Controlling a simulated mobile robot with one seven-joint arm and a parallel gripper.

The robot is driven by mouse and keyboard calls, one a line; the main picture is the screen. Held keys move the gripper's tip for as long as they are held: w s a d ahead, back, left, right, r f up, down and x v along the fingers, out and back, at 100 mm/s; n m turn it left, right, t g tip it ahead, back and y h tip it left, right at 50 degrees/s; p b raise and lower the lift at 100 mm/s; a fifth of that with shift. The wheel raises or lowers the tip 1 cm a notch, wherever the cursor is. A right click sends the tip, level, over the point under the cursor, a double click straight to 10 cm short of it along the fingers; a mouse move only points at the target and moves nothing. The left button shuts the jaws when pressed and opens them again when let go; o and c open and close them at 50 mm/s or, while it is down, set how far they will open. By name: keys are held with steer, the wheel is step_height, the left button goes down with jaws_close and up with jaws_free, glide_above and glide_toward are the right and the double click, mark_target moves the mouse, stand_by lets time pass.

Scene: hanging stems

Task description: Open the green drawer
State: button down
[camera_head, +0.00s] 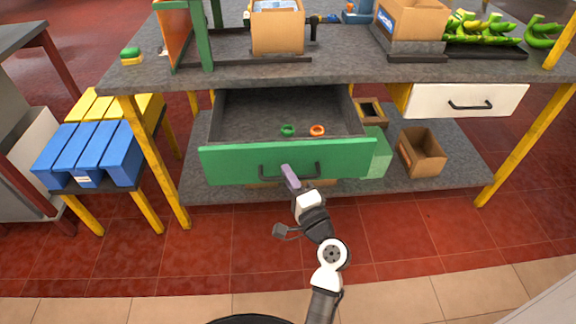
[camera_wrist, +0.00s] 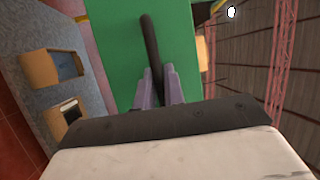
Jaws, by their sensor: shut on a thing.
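The green drawer (camera_head: 225,166) stands pulled out from under the grey worktable. In the wrist view the dark handle (camera_wrist: 149,38) runs between the fingers (camera_wrist: 157,85) against the green front (camera_wrist: 115,45). The fingertips' contact with the bar is partly hidden.
A white drawer (camera_head: 430,99) sits to the right under the worktable (camera_head: 345,72). An open cardboard box (camera_head: 422,152) stands on the lower shelf. Blue bins (camera_head: 88,152) and yellow bins (camera_head: 95,105) stand at the left. The red tiled floor in front of the table is clear.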

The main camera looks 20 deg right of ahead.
steer(key=shift+s, duration=0.15)
steer(key=c, duration=1.5)
jaws_free()
